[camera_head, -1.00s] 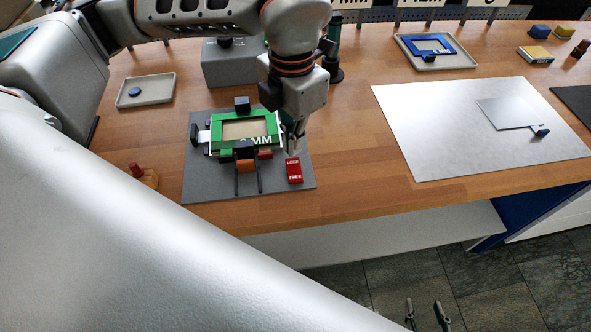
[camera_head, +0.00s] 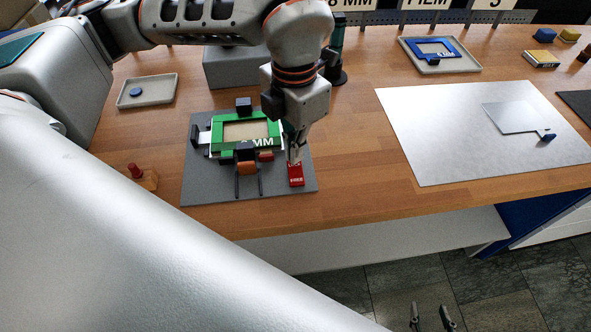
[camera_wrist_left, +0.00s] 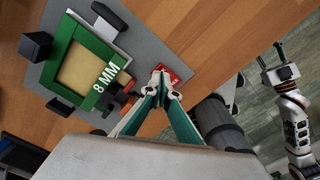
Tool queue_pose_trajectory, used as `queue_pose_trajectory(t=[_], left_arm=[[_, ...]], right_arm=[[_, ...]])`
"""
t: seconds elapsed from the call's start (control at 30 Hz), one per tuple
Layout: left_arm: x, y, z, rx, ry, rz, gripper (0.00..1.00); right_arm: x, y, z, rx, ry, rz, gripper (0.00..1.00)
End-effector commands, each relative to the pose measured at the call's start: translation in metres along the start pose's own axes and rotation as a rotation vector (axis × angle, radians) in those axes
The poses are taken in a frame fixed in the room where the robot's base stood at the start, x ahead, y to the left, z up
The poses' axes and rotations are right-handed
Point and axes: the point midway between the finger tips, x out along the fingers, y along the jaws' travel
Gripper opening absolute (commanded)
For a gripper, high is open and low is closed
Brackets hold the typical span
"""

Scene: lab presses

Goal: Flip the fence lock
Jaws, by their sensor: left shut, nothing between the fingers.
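The red fence lock (camera_head: 296,180), marked LOCK and FREE, lies at the right front of the grey base plate (camera_head: 205,190). My left gripper (camera_head: 295,160) is shut and empty, over the lock's LOCK end and hiding part of that lettering. The lock shows just beyond the fingertips in the left wrist view (camera_wrist_left: 174,73); I cannot tell whether they touch it. A green frame (camera_head: 217,132), lettered MM, sits on the plate left of the gripper; it reads 8 MM in the wrist view (camera_wrist_left: 105,50). My right gripper (camera_head: 431,316) is open and empty, low over the floor.
A grey block (camera_head: 225,66) and a dark cylinder (camera_head: 337,60) stand behind. A red-topped wooden piece (camera_head: 142,177) is at front left. A pale sheet (camera_head: 430,150) lies right; bare wood separates it from the plate.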

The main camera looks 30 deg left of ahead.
Motion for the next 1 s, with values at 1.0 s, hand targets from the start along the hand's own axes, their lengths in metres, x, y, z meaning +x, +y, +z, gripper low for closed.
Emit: queue_pose_trajectory(t=[1.0], left_arm=[[0.0056, 0.0, -0.0001, 0.0, 0.0, 0.0, 0.0]], right_arm=[[-0.0003, -0.0003, 0.0029, 0.001, -0.002, 0.0, 0.4]])
